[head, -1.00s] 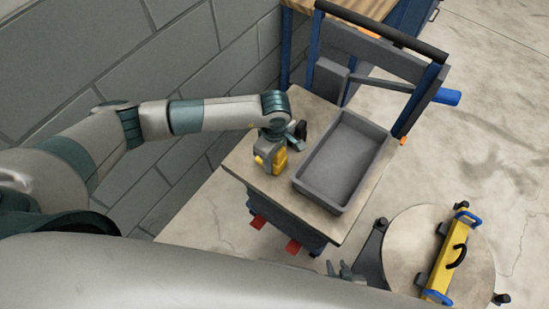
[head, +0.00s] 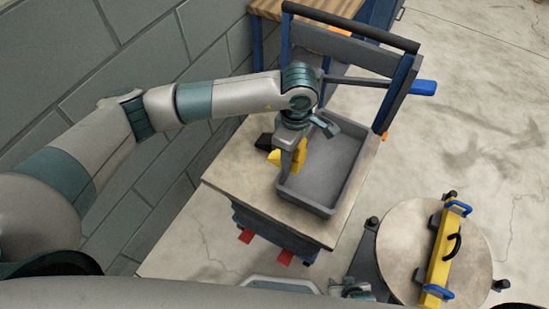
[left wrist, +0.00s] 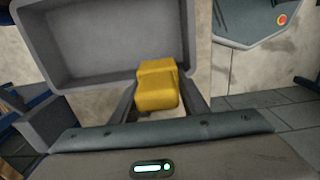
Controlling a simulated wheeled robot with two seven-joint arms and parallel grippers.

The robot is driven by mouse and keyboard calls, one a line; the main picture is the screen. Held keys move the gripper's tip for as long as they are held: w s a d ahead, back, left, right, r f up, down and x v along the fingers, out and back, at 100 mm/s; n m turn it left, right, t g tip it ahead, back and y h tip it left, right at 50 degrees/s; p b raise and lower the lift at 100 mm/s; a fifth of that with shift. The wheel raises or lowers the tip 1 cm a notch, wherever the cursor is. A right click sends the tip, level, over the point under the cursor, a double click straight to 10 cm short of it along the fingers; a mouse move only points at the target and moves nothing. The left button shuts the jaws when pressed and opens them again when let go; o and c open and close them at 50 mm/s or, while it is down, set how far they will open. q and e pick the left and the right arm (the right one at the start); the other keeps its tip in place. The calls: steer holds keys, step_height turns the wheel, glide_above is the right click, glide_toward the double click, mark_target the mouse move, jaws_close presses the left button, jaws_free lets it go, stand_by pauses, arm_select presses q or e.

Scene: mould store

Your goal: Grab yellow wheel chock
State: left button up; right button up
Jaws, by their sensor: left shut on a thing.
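The yellow wheel chock (head: 301,154) is held between the fingers of my left gripper (head: 290,152), which is shut on it. In the head view, the chock overlaps the left wall of a grey tray (head: 327,209), and the gripper covers its middle. In the left wrist view, the chock (left wrist: 157,88) sits between the two fingertips (left wrist: 158,100), in front of the tray's near wall (left wrist: 100,84). My right gripper (head: 352,289) is partly visible at the bottom of the head view; its jaws cannot be made out.
The tray stands on a cart's wooden top (head: 232,181) with a blue-framed handle (head: 350,32). A dark object (head: 264,142) lies left of the gripper. A round table (head: 400,248) with a yellow bar (head: 441,256) stands at right. A block wall (head: 150,60) is at left.

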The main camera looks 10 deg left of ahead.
arm_select(q)
steer(key=shift+d+r, duration=0.55)
steer(key=shift+d, duration=0.3)
steer(key=shift+s, duration=0.1)
